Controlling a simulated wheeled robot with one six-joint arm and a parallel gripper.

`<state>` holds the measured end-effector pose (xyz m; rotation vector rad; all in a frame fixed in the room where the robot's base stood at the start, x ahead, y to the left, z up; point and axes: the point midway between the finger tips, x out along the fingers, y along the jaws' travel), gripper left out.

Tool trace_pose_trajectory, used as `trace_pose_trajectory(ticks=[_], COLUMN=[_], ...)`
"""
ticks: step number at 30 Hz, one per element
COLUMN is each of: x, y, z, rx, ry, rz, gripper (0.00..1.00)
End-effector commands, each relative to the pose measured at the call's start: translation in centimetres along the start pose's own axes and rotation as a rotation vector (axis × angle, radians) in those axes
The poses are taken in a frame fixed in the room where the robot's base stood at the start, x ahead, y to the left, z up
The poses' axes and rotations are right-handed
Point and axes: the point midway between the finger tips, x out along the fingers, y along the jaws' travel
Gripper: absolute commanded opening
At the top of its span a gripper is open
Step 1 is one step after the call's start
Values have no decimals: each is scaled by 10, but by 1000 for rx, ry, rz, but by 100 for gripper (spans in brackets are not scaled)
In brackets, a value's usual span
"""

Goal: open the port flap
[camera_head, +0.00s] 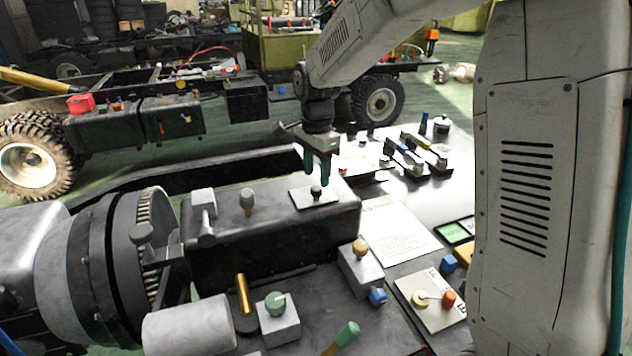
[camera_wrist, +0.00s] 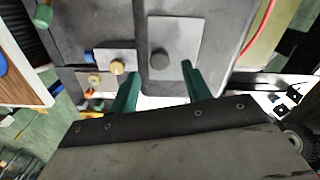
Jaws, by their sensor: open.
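A pale flat plate, which looks like the port flap (camera_head: 330,196), lies flat on top of a dark box (camera_head: 255,230). A dark round knob (camera_head: 316,192) stands on it. In the wrist view the flap (camera_wrist: 185,30) shows from above, with its knob (camera_wrist: 159,60) near the lower left corner. My gripper (camera_head: 318,177) points down with two green fingers just above the knob. In the wrist view its open fingertips (camera_wrist: 160,73) lie to either side of the knob's line. I see no contact with the knob. Nothing is held.
A grey lever block (camera_head: 204,205) and a grey knob (camera_head: 247,200) stand left of the flap on the box. A block with a yellow knob (camera_head: 360,247) is in front on the right. A paper sheet (camera_head: 398,232) lies on the bench to the right.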

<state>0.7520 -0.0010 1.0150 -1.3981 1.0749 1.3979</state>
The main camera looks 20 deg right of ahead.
Motion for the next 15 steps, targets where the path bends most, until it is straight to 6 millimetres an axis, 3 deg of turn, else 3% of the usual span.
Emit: trace_pose_trajectory(ticks=[6, 15], x=[29, 37], y=[0, -1], z=[1, 2], rx=[-2, -2], ry=[0, 1], rz=[0, -2], gripper=[48, 48])
